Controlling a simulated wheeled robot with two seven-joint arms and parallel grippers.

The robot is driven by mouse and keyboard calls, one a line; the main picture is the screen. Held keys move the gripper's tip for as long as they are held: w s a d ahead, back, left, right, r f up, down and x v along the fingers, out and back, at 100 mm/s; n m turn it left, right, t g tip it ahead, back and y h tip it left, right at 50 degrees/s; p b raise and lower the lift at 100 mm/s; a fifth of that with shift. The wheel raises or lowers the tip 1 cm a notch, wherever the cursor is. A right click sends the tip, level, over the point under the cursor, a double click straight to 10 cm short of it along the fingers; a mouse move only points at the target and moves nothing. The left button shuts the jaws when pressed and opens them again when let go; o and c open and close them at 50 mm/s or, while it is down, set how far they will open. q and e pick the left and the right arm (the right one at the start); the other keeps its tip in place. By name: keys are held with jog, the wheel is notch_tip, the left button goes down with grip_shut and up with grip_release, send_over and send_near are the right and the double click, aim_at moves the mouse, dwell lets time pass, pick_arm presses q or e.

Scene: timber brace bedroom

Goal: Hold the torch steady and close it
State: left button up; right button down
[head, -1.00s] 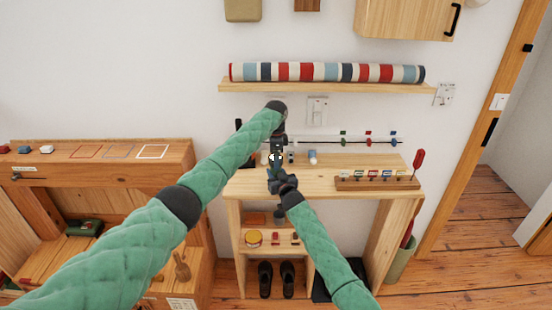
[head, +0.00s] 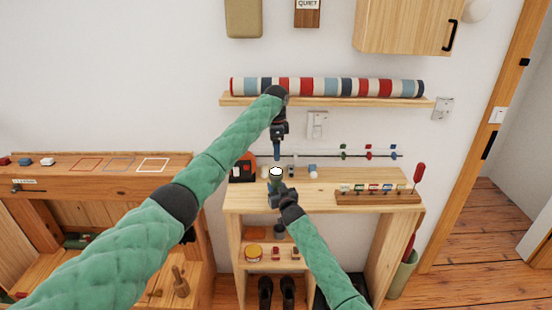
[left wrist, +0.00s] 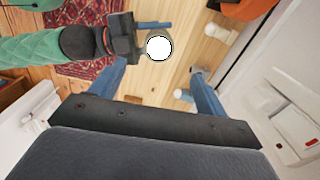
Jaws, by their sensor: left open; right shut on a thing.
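The torch (head: 276,174) is a short dark green body with a round white upper end, held upright in front of the wooden bench. My right gripper (head: 277,193) is shut on it from below. In the left wrist view the torch's white end (left wrist: 158,48) faces the camera, with a dark jaw beside it. My left gripper (head: 277,153) is above the torch, empty and apart from it. Its two blue fingers are spread wide in the left wrist view (left wrist: 155,78), with the white end just beyond, between them. Any loose torch cap cannot be told apart for sure.
The bench top (head: 325,180) holds an orange-and-black object (head: 243,168), small white items (head: 313,171) and a screwdriver rack (head: 375,195). A wall shelf (head: 325,102) with a striped roll (head: 325,87) is behind my left gripper. A wooden desk (head: 100,165) stands at left.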

pick_arm(q)
jog(key=shift+r, duration=0.55)
pick_arm(e)
jog(key=c, duration=0.8)
grip_release()
jog(key=shift+c, duration=0.2)
jog(key=shift+s+d+f, duration=0.15)
jog(key=shift+s, duration=0.1)
pick_arm(q)
notch_tip(320, 180, down, 2)
jog(key=shift+f+b, duration=0.2)
jog(key=shift+b, duration=0.95)
pick_arm(e)
jog(key=v, duration=0.6)
jog(key=shift+s, duration=0.1)
pick_arm(q)
jog(key=shift+f, duration=0.1)
pick_arm(e)
jog(key=shift+s+d, duration=0.2)
jog(key=shift+s, duration=0.25)
